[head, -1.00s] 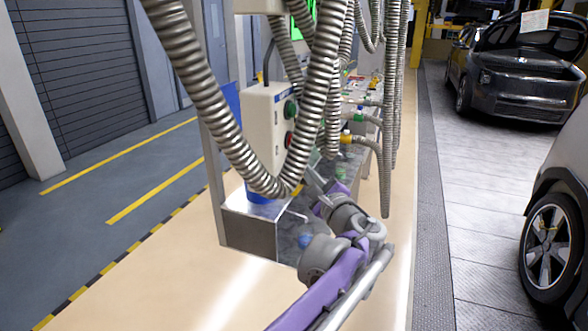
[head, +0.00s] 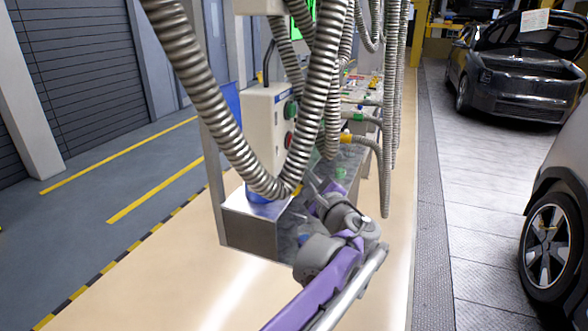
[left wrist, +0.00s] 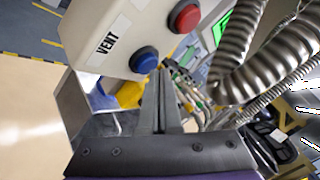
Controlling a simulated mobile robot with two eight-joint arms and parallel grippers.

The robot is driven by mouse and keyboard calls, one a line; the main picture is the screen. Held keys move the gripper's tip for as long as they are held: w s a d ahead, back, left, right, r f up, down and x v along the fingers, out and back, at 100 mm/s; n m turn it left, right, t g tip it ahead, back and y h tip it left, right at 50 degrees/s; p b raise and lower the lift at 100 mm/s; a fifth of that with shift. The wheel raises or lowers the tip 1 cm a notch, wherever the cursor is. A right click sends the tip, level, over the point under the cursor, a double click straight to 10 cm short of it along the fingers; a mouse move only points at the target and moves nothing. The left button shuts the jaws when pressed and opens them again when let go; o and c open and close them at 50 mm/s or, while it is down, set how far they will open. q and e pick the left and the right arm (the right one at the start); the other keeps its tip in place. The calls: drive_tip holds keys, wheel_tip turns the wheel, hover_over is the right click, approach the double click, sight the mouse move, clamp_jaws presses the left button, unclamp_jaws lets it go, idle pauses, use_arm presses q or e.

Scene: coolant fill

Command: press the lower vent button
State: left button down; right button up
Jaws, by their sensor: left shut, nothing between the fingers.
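The pale control box (head: 262,125) stands on the bench, with a green button (head: 290,109) above a red button (head: 289,139). In the left wrist view the box shows the red button (left wrist: 184,17) and, below it, a blue button (left wrist: 144,60) beside the "VENT" label (left wrist: 107,43). The blue button is hidden behind the hose in the head view. My left gripper (left wrist: 163,78) is shut and empty, its tips just beside the blue button in the picture; contact cannot be told. The left gripper also shows in the head view (head: 314,188), partly hidden. My right gripper is out of view.
Ribbed metal hoses (head: 318,95) hang in front of the box and close to my left arm; they also fill the right of the wrist view (left wrist: 255,75). A metal tank (head: 250,228) sits below the box. Open floor lies to the left.

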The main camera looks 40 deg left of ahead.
use_arm(q)
drive_tip(key=shift+s+a, duration=0.1)
drive_tip(key=shift+a, duration=0.4)
idle(0.6)
drive_tip(key=shift+d, duration=0.1)
drive_tip(key=shift+w+d, duration=0.2)
drive_tip(key=shift+d, duration=0.6)
drive_tip(key=d, duration=0.2)
drive_tip(key=w+d+p, duration=0.1)
drive_tip(key=d, duration=0.2)
drive_tip(key=shift+w, duration=0.1)
drive_tip(key=shift+a, duration=0.1)
idle(0.6)
